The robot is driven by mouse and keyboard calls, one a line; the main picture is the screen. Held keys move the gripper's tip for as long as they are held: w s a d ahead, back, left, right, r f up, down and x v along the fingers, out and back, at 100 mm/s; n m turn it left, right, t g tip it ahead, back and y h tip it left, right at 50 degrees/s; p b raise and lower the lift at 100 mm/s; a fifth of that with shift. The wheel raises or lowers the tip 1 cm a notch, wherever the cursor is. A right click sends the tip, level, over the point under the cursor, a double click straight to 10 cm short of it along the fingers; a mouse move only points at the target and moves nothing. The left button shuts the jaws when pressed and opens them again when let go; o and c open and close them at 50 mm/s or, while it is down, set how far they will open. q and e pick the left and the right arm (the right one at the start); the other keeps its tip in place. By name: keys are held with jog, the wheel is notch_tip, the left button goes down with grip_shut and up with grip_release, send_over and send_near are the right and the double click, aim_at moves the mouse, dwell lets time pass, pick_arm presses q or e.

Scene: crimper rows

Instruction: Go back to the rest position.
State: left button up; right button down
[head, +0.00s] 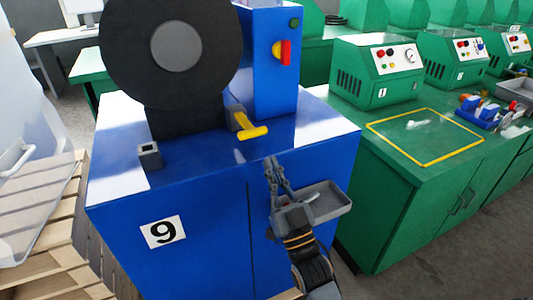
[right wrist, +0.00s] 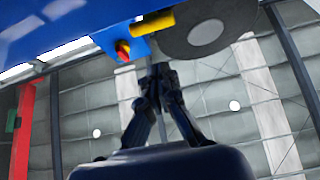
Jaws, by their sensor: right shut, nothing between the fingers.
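My right gripper (head: 271,160) is in front of the blue machine cabinet (head: 110,226), close to its front top edge in the head view. Its fingers are together with nothing between them. In the right wrist view the fingers (right wrist: 157,68) meet at their tips, with the blue machine's round dark disc and red knob beyond them. The yellow-handled lever (head: 254,132) on the cabinet top is apart from the gripper. My left gripper is in neither view.
A grey tray (head: 325,201) sits at the cabinet's front, right beside my right gripper and partly behind it. A large black disc (head: 125,55) stands on the cabinet. A green bench (head: 400,182) is to the right, wooden pallets (head: 47,210) to the left.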

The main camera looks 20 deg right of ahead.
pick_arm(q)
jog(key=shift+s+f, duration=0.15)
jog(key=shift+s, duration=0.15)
pick_arm(e)
jog(key=shift+s+f, duration=0.35)
jog(key=shift+s, duration=0.2)
